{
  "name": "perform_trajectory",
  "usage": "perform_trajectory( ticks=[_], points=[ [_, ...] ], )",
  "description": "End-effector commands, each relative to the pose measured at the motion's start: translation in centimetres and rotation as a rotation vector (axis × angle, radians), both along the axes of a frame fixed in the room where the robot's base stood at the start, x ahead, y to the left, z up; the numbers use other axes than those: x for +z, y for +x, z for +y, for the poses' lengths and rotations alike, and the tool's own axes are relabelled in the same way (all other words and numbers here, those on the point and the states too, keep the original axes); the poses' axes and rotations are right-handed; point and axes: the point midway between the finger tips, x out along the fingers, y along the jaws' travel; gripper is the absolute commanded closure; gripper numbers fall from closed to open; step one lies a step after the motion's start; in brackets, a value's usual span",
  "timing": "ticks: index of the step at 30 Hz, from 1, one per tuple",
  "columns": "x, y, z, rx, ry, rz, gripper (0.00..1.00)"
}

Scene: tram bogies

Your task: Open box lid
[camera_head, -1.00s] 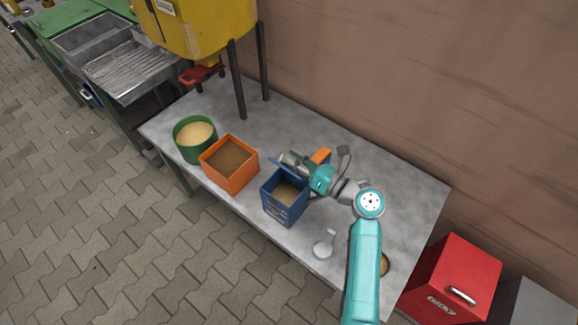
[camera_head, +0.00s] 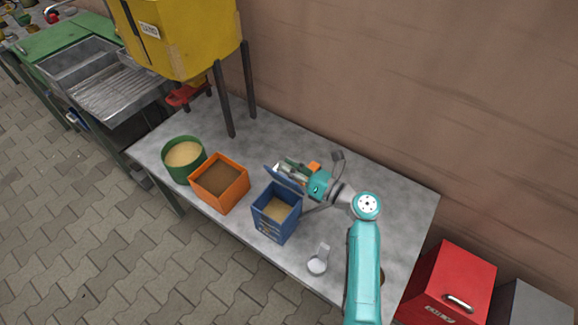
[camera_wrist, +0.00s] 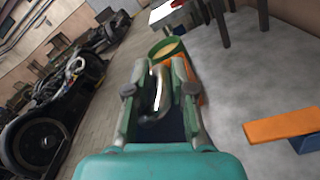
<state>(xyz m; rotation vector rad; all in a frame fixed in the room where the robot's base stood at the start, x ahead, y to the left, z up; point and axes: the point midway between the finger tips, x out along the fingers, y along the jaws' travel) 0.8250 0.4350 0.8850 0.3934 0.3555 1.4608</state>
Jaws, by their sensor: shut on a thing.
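A blue box (camera_head: 272,224) with tan granular contents stands on the grey table, its top uncovered. Its blue lid (camera_head: 284,180) is raised and tilted up along the box's back edge. My gripper (camera_head: 289,170) is behind the box at the lid, its fingers partly hidden by the lid in the head view. In the wrist view my gripper (camera_wrist: 160,66) is shut on a shiny curved metal handle (camera_wrist: 158,92), with dark blue lid surface (camera_wrist: 174,130) below it.
An orange box (camera_head: 219,202) and a green round tub (camera_head: 168,163) stand left of the blue box. A white scoop (camera_head: 318,264) lies in front right. An orange-topped object (camera_head: 314,167) is behind my gripper. A yellow hopper (camera_head: 180,40) stands at the back.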

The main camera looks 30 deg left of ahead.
Motion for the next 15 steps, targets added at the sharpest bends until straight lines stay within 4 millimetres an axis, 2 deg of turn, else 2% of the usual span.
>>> perform_trajectory(
  ticks=[1, 2, 4, 15],
  points=[
    [-1.42, 0.13, -0.56, -0.011, -0.019, 0.012, 1.0],
    [-1.42, 0.13, -0.56, -0.011, -0.019, 0.012, 0.74],
    [-1.4, 0.12, -0.56, -0.011, -0.019, 0.012, 0.57],
    [-1.27, 0.06, -0.45, -0.007, -0.018, 0.011, 0.57]
  ],
)
